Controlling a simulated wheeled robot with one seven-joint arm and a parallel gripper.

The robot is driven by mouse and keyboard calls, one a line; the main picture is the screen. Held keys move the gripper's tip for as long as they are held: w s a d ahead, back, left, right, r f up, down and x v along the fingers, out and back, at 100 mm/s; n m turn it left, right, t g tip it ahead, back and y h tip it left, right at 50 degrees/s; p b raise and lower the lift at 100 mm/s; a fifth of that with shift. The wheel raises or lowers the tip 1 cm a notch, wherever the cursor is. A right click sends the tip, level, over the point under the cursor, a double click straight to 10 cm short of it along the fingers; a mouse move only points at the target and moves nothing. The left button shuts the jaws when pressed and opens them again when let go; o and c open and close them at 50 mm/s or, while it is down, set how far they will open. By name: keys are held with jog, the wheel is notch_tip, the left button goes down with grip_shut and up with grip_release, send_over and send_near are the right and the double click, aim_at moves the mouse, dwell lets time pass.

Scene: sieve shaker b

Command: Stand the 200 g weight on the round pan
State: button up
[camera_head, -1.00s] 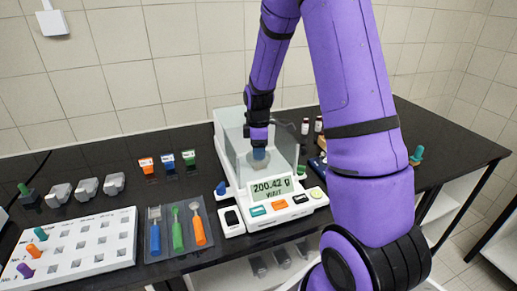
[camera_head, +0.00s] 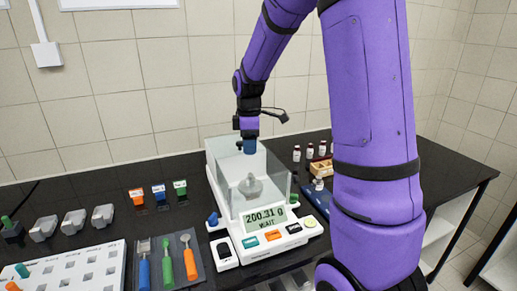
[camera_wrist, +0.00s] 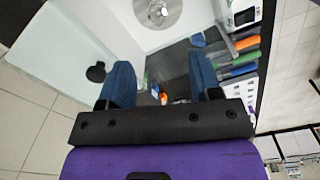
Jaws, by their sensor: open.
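The metal 200 g weight (camera_head: 251,183) stands upright on the round pan (camera_head: 250,197) inside the clear-walled balance. The balance display (camera_head: 265,218) reads 200.31 g with "WAIT" below. In the wrist view the weight (camera_wrist: 157,11) shows at the top edge, partly cut off, on the pan (camera_wrist: 174,18). My gripper (camera_head: 249,149) is above the weight, near the top of the glass walls, clearly apart from it. In the wrist view its two blue fingers (camera_wrist: 160,72) are spread with nothing between them.
Glass walls (camera_head: 225,178) surround the pan, with the top open. Scoops on a tray (camera_head: 170,262) and a white hole rack (camera_head: 85,270) lie left. Small bottles (camera_head: 310,152) and a wooden box (camera_head: 321,167) stand to the right.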

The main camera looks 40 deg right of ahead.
jog(key=s+a+r+m+t, duration=0.1)
jog(key=s+a+r+m, duration=0.2)
jog(key=s, duration=0.5)
jog(key=s+a+r+m+t, duration=0.2)
jog(key=s+a+r+m, duration=0.2)
jog(key=s, duration=0.5)
jog(key=s+a+r+m+t, duration=0.2)
jog(key=s+a+r+m, duration=0.2)
jog(key=s+r, duration=0.3)
jog(key=shift+s+a+r, duration=0.15)
jog(key=shift+s+a, duration=0.7)
jog(key=shift+s, duration=0.25)
